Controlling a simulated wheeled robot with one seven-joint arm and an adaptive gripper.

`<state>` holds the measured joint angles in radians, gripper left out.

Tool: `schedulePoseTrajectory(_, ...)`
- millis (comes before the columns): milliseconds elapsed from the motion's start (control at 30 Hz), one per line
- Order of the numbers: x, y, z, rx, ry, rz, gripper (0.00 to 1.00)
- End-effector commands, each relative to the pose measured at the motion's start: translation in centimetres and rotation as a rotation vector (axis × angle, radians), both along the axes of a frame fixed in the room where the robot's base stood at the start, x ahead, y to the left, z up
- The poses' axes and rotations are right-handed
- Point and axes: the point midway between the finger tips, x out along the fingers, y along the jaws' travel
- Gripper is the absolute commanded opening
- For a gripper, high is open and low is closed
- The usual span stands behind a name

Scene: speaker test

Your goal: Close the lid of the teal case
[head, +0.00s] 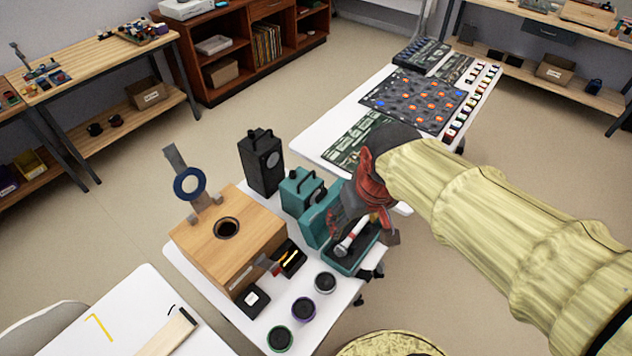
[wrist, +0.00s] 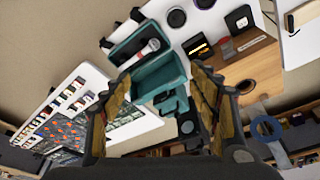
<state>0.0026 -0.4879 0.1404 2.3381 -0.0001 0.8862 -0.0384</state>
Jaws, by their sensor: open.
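The teal case (head: 348,266) stands open at the right edge of the white table, and a silver-headed microphone (head: 347,243) lies in its dark interior. Its lid (head: 313,219) stands up on the left side. My gripper (head: 364,226) is above the case and hides part of its far side. In the wrist view, the lid (wrist: 158,76) shows between the spread, empty fingers of my gripper (wrist: 163,72), and the case (wrist: 119,52) with the microphone (wrist: 149,46) lies beyond. I cannot tell whether a finger touches the lid.
A teal speaker (head: 298,190) and a black speaker (head: 262,162) stand behind the lid. A wooden box (head: 215,255) with a round hole stands at left. Several round containers, one (head: 325,283) near the case, line the front. Another table (head: 335,105) lies behind my arm.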

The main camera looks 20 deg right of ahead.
Motion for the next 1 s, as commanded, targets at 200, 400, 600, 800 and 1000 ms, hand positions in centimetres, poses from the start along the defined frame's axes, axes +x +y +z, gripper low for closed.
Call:
schedulePoseTrajectory(200, 4.1, -0.1, 0.6, -0.009, 0.107, 0.042, 0.61)
schedulePoseTrajectory(400, 9.4, -0.1, -1.0, -0.019, 0.215, 0.125, 0.61)
schedulePoseTrajectory(600, 15.0, -0.2, -4.6, -0.030, 0.289, 0.249, 0.61)
schedulePoseTrajectory(800, 20.2, -0.3, -9.0, -0.046, 0.304, 0.421, 0.61)
schedulePoseTrajectory(1000, 23.7, -0.4, -10.7, -0.074, 0.263, 0.571, 0.61)
